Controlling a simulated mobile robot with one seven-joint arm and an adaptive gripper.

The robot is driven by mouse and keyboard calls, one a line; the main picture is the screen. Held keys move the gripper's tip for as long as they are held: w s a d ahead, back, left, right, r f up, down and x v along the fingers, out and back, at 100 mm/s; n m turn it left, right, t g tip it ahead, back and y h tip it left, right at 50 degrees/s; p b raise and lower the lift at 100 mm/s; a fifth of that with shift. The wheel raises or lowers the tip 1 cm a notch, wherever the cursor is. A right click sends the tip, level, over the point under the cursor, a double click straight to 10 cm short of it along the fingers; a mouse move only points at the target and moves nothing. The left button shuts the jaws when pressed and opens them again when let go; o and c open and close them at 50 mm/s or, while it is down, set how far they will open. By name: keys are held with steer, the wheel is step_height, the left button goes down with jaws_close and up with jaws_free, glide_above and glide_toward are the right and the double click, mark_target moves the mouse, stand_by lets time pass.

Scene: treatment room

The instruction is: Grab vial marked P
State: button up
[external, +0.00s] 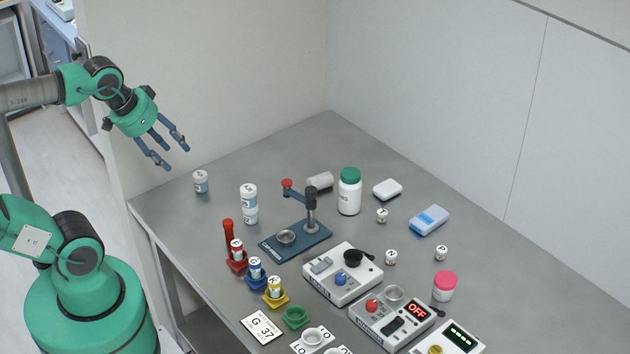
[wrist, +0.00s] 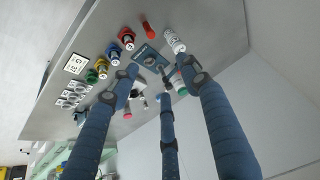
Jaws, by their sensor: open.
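Small white-capped vials with dark letters stand on the grey table; the letters are too small for me to tell which is P. One vial (external: 237,246) sits in a red holder, one (external: 255,265) in a blue holder and one (external: 275,284) in a yellow holder. Loose small vials stand farther right: one (external: 382,215), another (external: 391,257) and a third (external: 441,252). My gripper (external: 171,153) is open and empty, above the table's left end and well apart from the vials. In the wrist view my spread fingers (wrist: 158,72) partly cover the table.
A blue press stand (external: 296,240), a green-capped bottle (external: 349,192), two device boxes (external: 342,275) (external: 392,318) and a green empty-looking holder (external: 295,317) crowd the middle and front. Walls bound the back.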

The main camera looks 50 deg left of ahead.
steer(key=w+d+r+m+g+p, duration=0.1)
steer(key=w+d+r+p, duration=0.2)
steer(key=w, duration=0.6)
steer(key=w+d+r+m+p, duration=0.1)
steer(key=w+d+r, duration=0.3)
steer(key=w, duration=0.5)
steer(key=w+d+m+g+p, duration=0.15)
steer(key=w+d+p, duration=0.55)
steer(key=w, duration=1)
steer(key=w+d+f+m+h+p, duration=0.1)
steer(key=w+d+f, duration=0.4)
steer(key=w+d, duration=0.15)
steer(key=w+d+f+m+p, duration=0.1)
steer(key=w+d+f, duration=0.45)
steer(key=d, duration=0.25)
steer(key=w+d+f+m+g+p, duration=0.1)
steer(key=w+d+f, duration=0.5)
steer(key=d+f, duration=0.8)
step_height(320, 180, down, 3)
steer(key=shift+w+d+r+g+p, duration=0.2)
steer(key=shift+g+p, duration=0.25)
steer(key=shift+p, duration=0.8)
steer(key=shift+f, duration=0.2)
glide_above(442, 250)
steer(key=shift+s+a+f, duration=0.1)
steer(key=shift+a+f, duration=0.05)
steer(key=shift+f, duration=1.9)
steer(key=shift+s+a+f, duration=0.1)
steer(key=shift+f, duration=1.95)
